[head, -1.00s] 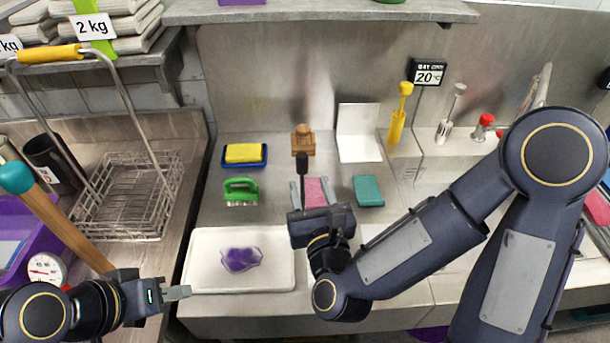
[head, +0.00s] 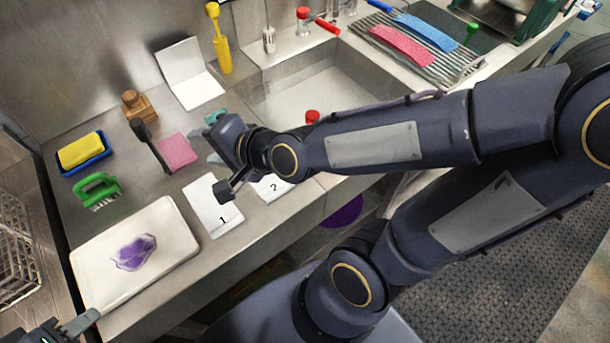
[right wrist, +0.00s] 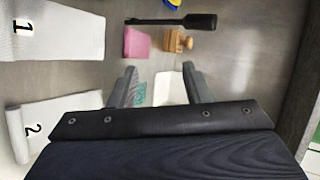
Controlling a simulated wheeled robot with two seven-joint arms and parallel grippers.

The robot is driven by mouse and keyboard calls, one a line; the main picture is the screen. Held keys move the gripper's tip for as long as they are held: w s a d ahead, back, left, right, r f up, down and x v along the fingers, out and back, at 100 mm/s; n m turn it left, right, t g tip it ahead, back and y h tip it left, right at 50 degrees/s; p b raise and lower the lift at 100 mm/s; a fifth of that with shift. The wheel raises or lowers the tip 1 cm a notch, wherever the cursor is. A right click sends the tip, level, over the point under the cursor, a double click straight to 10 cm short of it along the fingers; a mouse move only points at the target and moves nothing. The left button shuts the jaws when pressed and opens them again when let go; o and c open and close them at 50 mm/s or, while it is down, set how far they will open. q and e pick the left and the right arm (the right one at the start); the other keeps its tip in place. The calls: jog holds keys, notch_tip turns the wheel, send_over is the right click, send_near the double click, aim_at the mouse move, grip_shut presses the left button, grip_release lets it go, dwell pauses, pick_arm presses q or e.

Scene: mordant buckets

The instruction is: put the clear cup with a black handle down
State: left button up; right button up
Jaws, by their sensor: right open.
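A black-handled item (head: 148,143) lies on the steel counter beside a pink sponge (head: 178,151). It also shows in the right wrist view (right wrist: 200,21), with a thin shaft beyond the handle. I cannot make out a clear cup body on it. My right gripper (head: 208,150) is open and empty, to the right of the pink sponge. In the right wrist view its two fingers (right wrist: 160,75) are apart, with nothing held between them. My left gripper (head: 78,325) is partly cut off at the bottom left, and its jaw opening cannot be judged.
White cards 1 (head: 205,207) and 2 (head: 262,188) lie at the counter's front. A white tray (head: 182,238) holds a purple piece. A green brush (head: 97,190), yellow sponge (head: 81,150) and wooden block (head: 138,106) stand behind. A sink (head: 335,85) is right.

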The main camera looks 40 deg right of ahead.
jog(key=s+d+f+n+g, duration=0.1)
jog(key=s+d+n+g, duration=0.1)
jog(key=s+d+n, duration=0.3)
jog(key=s+d+f+n+g+h, duration=0.1)
jog(key=s+d+n+g, duration=0.2)
jog(key=s, duration=0.6)
jog(key=d+n, duration=0.2)
jog(key=n, duration=0.1)
jog(key=shift+s+f+g+h, duration=0.2)
jog(key=shift+g+h, duration=0.1)
jog(key=shift+o, duration=0.6)
